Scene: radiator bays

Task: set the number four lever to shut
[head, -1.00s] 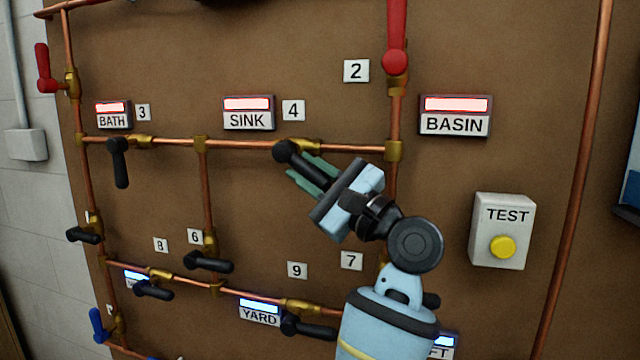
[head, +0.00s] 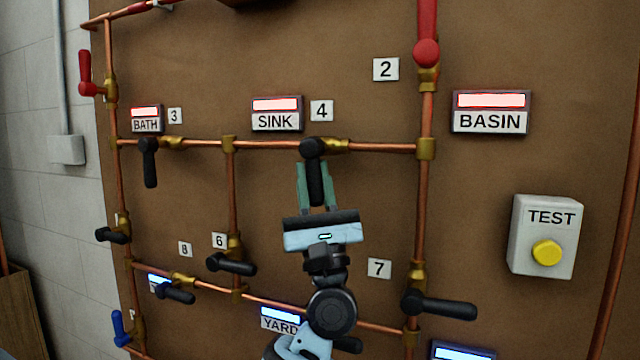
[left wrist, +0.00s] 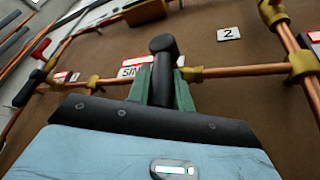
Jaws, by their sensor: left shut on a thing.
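The number four lever (head: 313,150) is black and sits on the brass valve (head: 336,145) in the upper copper pipe, just below the white 4 plate (head: 321,110). Its handle hangs straight down, across the horizontal pipe. My left gripper (head: 316,182) comes up from below, its green fingers shut on the handle. The left wrist view also shows the lever (left wrist: 164,70) between the green fingers. The SINK sign (head: 276,121) above has a lit red lamp. My right gripper is not in view.
The number 3 lever (head: 149,163) hangs down to the left. The number 6 lever (head: 232,264) and another black lever (head: 440,304) point right, lower down. A TEST box (head: 545,237) with a yellow button stands at right. Bare board lies between the pipes.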

